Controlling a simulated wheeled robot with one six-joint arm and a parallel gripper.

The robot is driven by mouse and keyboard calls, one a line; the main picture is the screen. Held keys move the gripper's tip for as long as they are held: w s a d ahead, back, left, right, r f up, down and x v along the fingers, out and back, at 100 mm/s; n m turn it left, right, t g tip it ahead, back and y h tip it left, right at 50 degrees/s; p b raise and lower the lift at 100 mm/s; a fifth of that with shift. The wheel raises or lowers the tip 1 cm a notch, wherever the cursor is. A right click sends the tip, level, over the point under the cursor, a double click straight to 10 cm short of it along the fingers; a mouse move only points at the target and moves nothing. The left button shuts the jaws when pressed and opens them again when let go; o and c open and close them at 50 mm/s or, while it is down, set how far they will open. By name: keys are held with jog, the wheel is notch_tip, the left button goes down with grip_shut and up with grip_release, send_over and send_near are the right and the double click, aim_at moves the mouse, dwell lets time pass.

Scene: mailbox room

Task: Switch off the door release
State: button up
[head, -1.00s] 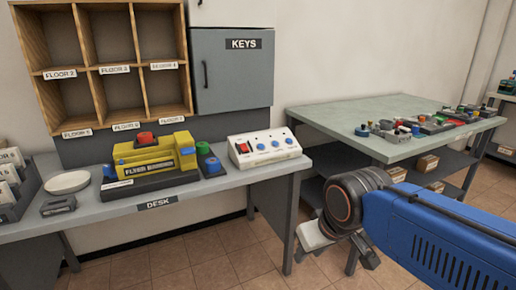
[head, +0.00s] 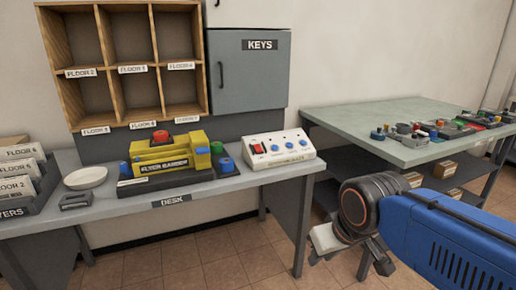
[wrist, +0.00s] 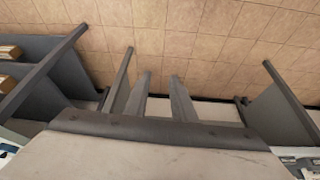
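A white control box (head: 268,147) with a red rocker switch (head: 258,151) and several blue knobs stands on the right end of the desk in the head view. Its printed label is too small to read, so I cannot confirm that it is the door release. The switch's position is unclear. My gripper (head: 372,268) is low at the right, in front of the desk and apart from the box, pointing down. In the wrist view my gripper (wrist: 161,85) shows two fingers apart with nothing between them. The box is not clearly visible there.
A yellow machine (head: 175,152) with a red top stands left of the box, with blue knobs at its sides. A white dish (head: 86,178) lies on the desk (head: 120,226). A green-topped table (head: 370,118) with small parts stands right. Tiled floor (head: 215,260) is open in front.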

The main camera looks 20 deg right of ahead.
jog(key=shift+w+r, duration=0.15)
grip_shut()
jog(key=w+r, duration=0.7)
jog(key=w, duration=0.7)
jog(key=w+r+g, duration=0.1)
jog(key=w+r, duration=0.7)
jog(key=w, duration=0.7)
jog(key=w+r+n, duration=0.1)
jog(key=w+r, duration=0.6)
jog(key=w, duration=0.7)
jog(key=shift+w+r+g, duration=0.35)
jog(key=shift+g, duration=0.05)
